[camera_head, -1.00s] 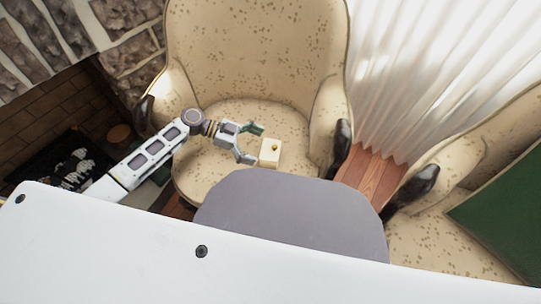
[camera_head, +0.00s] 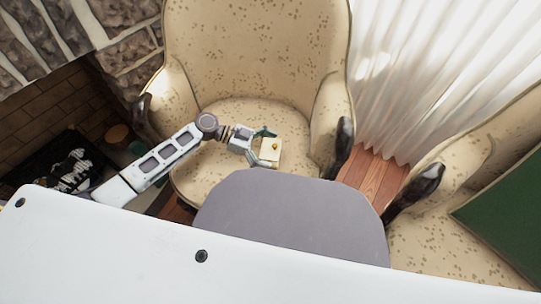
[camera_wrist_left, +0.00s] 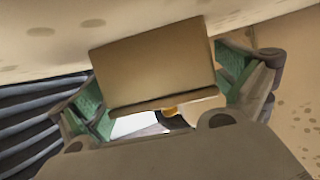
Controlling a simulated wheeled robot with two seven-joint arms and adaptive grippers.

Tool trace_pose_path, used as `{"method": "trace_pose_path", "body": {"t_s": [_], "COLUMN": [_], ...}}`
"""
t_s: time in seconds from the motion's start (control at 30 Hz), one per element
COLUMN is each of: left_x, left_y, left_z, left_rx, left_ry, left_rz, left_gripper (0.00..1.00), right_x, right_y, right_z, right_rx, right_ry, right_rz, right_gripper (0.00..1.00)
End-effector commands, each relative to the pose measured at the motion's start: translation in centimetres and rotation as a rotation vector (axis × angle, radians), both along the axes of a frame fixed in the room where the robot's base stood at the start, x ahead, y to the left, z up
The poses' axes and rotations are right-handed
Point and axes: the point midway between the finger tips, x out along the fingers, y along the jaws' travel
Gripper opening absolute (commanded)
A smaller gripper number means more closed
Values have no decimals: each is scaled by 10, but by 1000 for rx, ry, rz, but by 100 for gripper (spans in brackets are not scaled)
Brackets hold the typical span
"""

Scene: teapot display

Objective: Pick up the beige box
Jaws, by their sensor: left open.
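The beige box (camera_head: 268,158) is small and has a round golden knob (camera_head: 276,147). It is at the seat of the patterned armchair (camera_head: 225,110). My left gripper (camera_head: 265,148) reaches in from the left, its open fingers on either side of the box. In the left wrist view, the box (camera_wrist_left: 155,62) shows a flat brown face between the green finger pads, with gaps visible at the sides. Part of the golden knob shows below it. Whether either finger touches the box is unclear. My right gripper is out of view.
The chair has a high back and padded arms with dark ends (camera_head: 344,136). A second armchair with a green cushion (camera_head: 505,215) stands at the right. A white curtain (camera_head: 430,75) hangs behind. A stone fireplace (camera_head: 40,110) is at the left.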

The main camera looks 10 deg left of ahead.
Motion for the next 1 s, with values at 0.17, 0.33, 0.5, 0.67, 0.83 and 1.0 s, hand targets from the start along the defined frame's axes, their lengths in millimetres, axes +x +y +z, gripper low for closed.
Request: {"method": "trace_pose_path", "body": {"t_s": [0.17,0.33,0.5,0.67,0.83,1.0], "left_x": [0,0,0,0,0,0], "left_y": [0,0,0,0,0,0], "left_z": [1,0,0,0,1,1], "left_rx": [0,0,0,0,0,0], "left_ry": [0,0,0,0,-1,-1], "left_rz": [0,0,0,0,1,1], "left_gripper": [100,100,86,65,54,54], "right_x": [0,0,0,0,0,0], "right_y": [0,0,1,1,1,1], "right_z": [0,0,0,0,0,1], "right_rx": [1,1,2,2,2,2], "right_ry": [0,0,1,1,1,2], "right_rz": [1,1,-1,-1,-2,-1], "right_gripper": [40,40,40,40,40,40]}}
